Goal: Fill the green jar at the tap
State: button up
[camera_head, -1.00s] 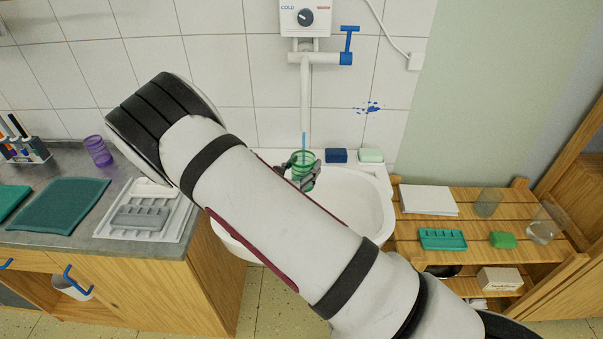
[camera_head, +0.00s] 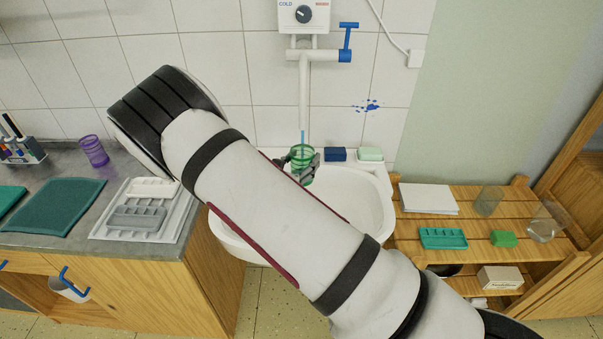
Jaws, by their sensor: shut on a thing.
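The green jar (camera_head: 302,153) is a see-through ribbed cup, held upright over the back of the white sink (camera_head: 360,208). My gripper (camera_head: 303,166) is shut on it, partly hidden behind my own arm. The tap (camera_head: 306,92) is a white pipe coming down the tiled wall, with a blue lever (camera_head: 347,42) at its upper right. The water level inside the jar is too small to tell.
A blue block (camera_head: 335,154) and a pale green block (camera_head: 370,154) lie on the sink's back ledge. A counter with a purple cup (camera_head: 94,151) and grey trays (camera_head: 140,216) is at left. A wooden shelf (camera_head: 470,212) with glasses stands at right.

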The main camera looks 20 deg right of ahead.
aim_at(302, 148)
jog(key=shift+w+d+b, duration=0.3)
jog(key=shift+w+b, duration=0.05)
jog(key=shift+w, duration=0.55)
jog(key=shift+w+d+b, duration=0.25)
jog(key=shift+w+b, duration=0.15)
jog(key=shift+w, duration=0.45)
jog(key=shift+w+d+b, duration=0.3)
jog(key=shift+w+b, duration=0.05)
jog(key=shift+w, duration=0.55)
dwell(5.4)
